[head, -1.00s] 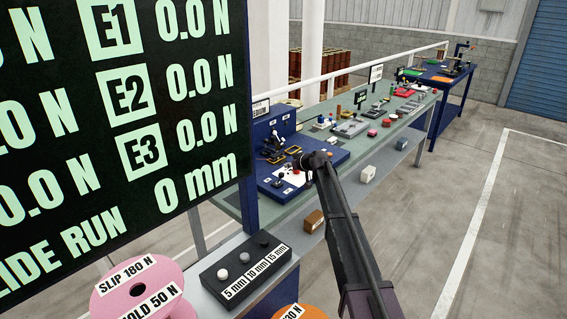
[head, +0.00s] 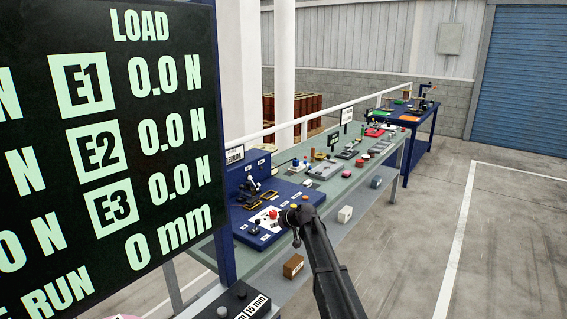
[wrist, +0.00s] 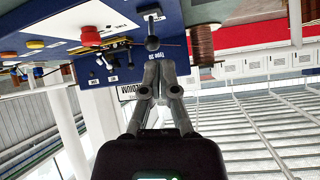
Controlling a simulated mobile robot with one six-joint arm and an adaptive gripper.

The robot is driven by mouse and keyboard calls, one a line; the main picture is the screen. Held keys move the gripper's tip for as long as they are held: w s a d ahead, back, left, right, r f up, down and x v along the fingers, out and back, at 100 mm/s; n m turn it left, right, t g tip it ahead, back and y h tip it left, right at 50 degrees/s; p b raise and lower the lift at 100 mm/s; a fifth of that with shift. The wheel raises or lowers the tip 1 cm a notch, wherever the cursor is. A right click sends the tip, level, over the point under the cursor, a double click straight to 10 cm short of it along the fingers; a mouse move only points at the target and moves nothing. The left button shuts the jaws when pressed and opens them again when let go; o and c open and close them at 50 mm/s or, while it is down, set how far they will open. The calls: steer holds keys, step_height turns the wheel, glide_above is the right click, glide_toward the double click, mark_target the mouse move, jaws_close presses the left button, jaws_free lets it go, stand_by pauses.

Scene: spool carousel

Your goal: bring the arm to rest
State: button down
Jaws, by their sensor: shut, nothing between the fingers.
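My gripper shows in the wrist view (wrist: 160,70), its two dark grey fingers together with nothing between them. The fingertips appear apart from the panel, though the gap is hard to judge. In the head view my dark arm reaches up from the bottom, its end beside the blue workstation (head: 240,236) on the green bench. The fingers are too small to make out there.
A large load display (head: 110,150) fills the left. A black button box (head: 235,303) stands below it. The long green bench (head: 290,240) carries several parts and runs back to a blue table (head: 425,121). Open floor (head: 400,240) lies right. A copper-coloured spool (wrist: 201,46) hangs near the gripper in the wrist view.

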steer(key=s+d+f+m+g+h, duration=0.2)
steer(key=s+d, duration=0.5)
steer(key=s, duration=0.7)
steer(key=s+d+f+m+g+h, duration=0.2)
steer(key=s+d, duration=0.5)
steer(key=s, duration=0.6)
steer(key=s+d+f+m+g+h, duration=0.2)
steer(key=s+d, duration=0.5)
steer(key=s, duration=0.7)
steer(key=shift+s+d+f+m+g+h, duration=0.15)
steer(key=shift+s+f+m+g+h, duration=0.2)
steer(key=shift+f+m+h, duration=0.45)
steer(key=shift+r, duration=0.15)
